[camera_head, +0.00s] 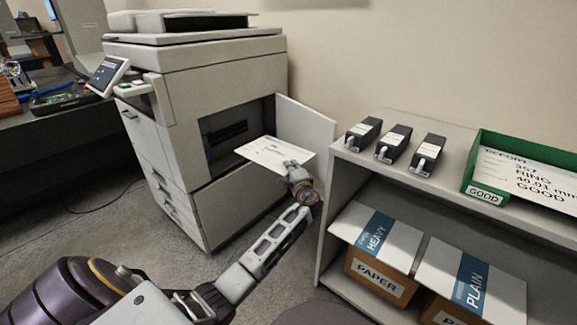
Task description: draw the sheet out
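A white sheet (268,152) with printed lines lies flat at the open side bay (222,132) of the printer (215,75). Its left end is by the dark opening and the rest sticks out to the right; I cannot tell whether that end is clear of the machine. My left gripper (293,167) is at the sheet's near right edge and appears shut on it, the fingertips partly hidden. The bay's door (306,130) stands open behind the sheet. My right gripper is not in view.
A shelf unit (345,180) stands close to the right of my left gripper. It bears several black labelled devices (397,143), a green GOOD tray (480,165) with a sheet, and paper boxes (375,270) below. A dark bench (50,120) stands left.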

